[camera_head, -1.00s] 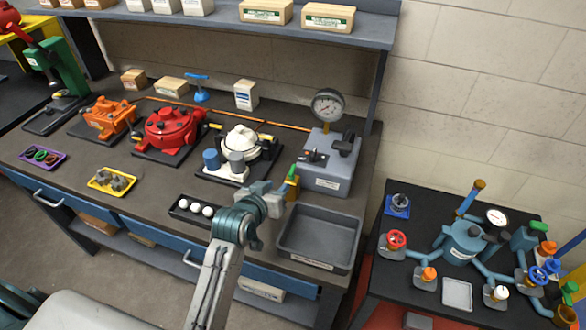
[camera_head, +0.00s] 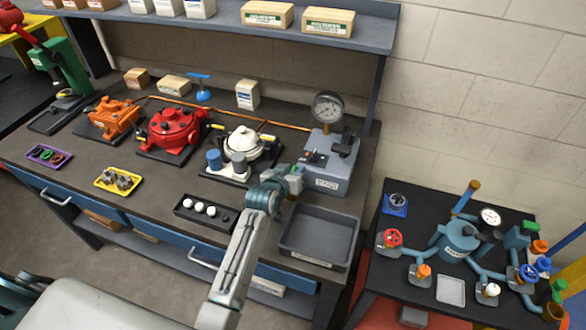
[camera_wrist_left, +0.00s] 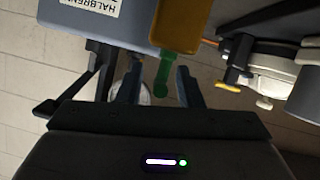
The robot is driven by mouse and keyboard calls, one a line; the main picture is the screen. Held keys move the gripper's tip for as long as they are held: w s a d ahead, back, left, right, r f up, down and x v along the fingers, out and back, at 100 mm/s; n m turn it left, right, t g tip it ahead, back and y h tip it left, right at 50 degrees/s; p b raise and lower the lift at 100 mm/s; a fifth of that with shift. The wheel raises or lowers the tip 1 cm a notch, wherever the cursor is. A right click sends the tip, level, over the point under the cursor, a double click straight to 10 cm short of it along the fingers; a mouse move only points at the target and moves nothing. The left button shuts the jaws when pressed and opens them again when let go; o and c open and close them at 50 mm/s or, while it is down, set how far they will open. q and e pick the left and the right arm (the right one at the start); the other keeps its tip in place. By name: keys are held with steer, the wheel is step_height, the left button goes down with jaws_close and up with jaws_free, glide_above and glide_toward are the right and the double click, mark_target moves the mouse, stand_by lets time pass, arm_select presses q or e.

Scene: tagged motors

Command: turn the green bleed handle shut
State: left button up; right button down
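The green bleed handle (camera_wrist_left: 162,75) hangs from an orange-yellow block (camera_wrist_left: 181,22) on the grey-blue gauge box (camera_head: 328,180). In the left wrist view the two fingers of my left gripper (camera_wrist_left: 158,88) stand apart on either side of the handle, with a gap visible on each side. In the head view my left gripper (camera_head: 291,178) is at the front left corner of the gauge box and hides most of the handle and block. The label on the box shows partly in the wrist view. My right gripper is not in view.
A grey empty tray (camera_head: 318,238) lies just in front of the gauge box. A white pump with grey-blue cylinders (camera_head: 240,150) stands to the left. A dark tray with white balls (camera_head: 205,209) is at the bench's front. A pressure gauge (camera_head: 327,107) rises above the box.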

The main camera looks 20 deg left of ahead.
arm_select(q)
jaws_close()
steer(key=shift+f+m+h+b, duration=0.15)
steer(key=shift+m+h+b, duration=0.45)
steer(key=shift+b, duration=0.15)
steer(key=m+g+h+b, duration=0.4)
steer(key=m+h+b, duration=0.1)
steer(key=b, duration=0.3)
steer(key=m+g+h+b, duration=0.4)
steer(key=m+b, duration=0.2)
steer(key=b, duration=0.3)
steer(key=shift+d+f+h, duration=0.15)
steer(key=shift+d+h, duration=0.05)
steer(key=shift+h, duration=0.2)
steer(key=shift+s+m+g+b, duration=0.1)
steer(key=shift+m+g+b, duration=0.65)
steer(key=shift+b, duration=0.2)
steer(key=shift+m+g+h+b, duration=0.4)
steer(key=shift+m+g+b, duration=0.15)
steer(key=shift+g+b, duration=0.15)
steer(key=shift+r+g, duration=0.2)
steer(key=shift+g, duration=0.15)
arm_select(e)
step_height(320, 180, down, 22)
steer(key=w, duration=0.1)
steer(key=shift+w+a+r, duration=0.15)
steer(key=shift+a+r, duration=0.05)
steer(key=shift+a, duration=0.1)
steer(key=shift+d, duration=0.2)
